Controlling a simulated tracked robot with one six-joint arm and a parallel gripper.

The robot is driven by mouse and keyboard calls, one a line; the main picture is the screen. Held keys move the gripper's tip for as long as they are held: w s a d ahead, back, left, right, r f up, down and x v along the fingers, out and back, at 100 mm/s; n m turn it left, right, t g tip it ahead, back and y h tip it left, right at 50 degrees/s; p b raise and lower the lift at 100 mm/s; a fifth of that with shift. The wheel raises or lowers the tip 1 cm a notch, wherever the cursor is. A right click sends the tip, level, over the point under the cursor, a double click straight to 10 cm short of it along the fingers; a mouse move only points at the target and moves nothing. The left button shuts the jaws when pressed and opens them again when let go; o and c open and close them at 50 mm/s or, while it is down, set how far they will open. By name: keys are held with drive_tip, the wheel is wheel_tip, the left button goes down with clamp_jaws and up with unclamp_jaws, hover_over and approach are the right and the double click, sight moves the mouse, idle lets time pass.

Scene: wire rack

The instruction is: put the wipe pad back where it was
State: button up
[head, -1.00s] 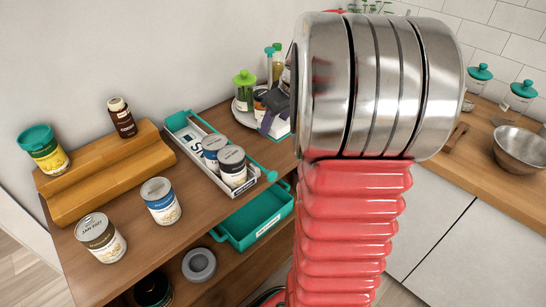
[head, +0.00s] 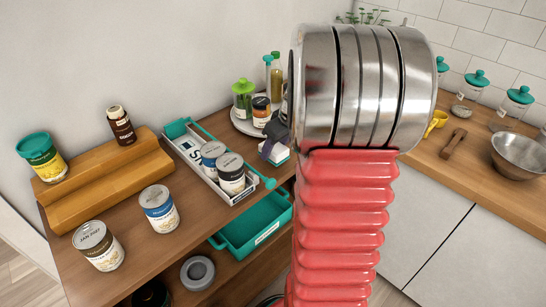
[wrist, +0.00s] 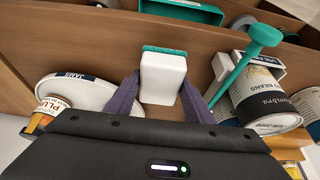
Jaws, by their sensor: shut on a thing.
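The wipe pad is a white block with a teal face (wrist: 163,76). In the wrist view it sits between the two purple fingers of my gripper (wrist: 160,92), which is shut on it. In the head view the wipe pad (head: 278,154) shows as a small white block near the right end of the upper shelf, beside my gripper (head: 270,146). The arm hides part of the gripper there. I cannot tell whether the pad touches the wood below.
A white turntable (head: 240,122) with jars and bottles stands behind. A white tray (head: 205,172) with two cans and a teal-handled tool is to the left. A teal bin (head: 240,240) sits below. Loose cans and a wooden riser (head: 105,180) fill the left.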

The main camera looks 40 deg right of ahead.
drive_tip(key=shift+f, duration=1.7)
drive_tip(key=shift+f, duration=0.1)
drive_tip(key=o, duration=1.1)
drive_tip(key=v, duration=1.2)
